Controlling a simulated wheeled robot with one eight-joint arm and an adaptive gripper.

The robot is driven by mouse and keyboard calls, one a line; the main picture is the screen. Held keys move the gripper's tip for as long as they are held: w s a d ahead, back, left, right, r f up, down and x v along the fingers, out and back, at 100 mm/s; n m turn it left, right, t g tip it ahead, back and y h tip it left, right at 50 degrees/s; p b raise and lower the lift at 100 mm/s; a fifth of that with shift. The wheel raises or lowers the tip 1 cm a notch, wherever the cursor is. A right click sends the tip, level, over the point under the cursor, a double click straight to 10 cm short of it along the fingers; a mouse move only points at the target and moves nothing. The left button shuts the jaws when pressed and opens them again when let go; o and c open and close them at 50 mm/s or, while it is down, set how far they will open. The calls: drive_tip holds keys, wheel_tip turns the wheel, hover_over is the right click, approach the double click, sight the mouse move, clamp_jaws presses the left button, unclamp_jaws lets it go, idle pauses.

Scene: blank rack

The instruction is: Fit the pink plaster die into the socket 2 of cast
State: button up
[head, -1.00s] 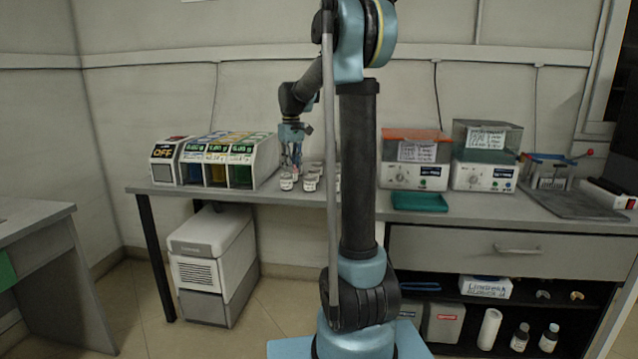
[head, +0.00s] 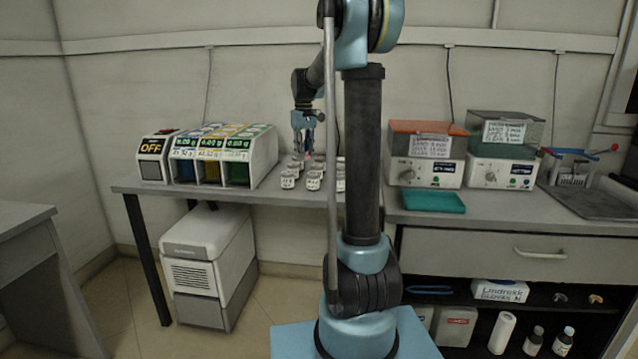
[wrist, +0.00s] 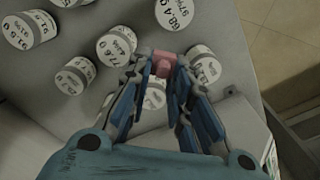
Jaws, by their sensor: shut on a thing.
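The pink plaster die (wrist: 163,63) is between the fingertips of my gripper (wrist: 162,76) in the wrist view, and the fingers are shut on it. In the head view my gripper (head: 304,152) hangs pointing down over the left bench, among or just above a group of white labelled pots. The die is too small to make out clearly in the head view. I cannot identify the cast or its socket 2 in either view.
Several white pots (head: 287,180) stand under and around my gripper; one pot (wrist: 204,66) is close beside the right finger. A dispenser unit (head: 225,155) stands left of them. A green tray (head: 433,201) and two boxed machines (head: 425,170) stand to the right.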

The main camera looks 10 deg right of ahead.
sight(305, 184)
drive_tip(key=shift+d, duration=0.2)
drive_tip(key=shift+f, duration=0.1)
drive_tip(key=shift+a+f, duration=0.15)
drive_tip(key=shift+f, duration=4.75)
drive_tip(key=o, duration=0.6)
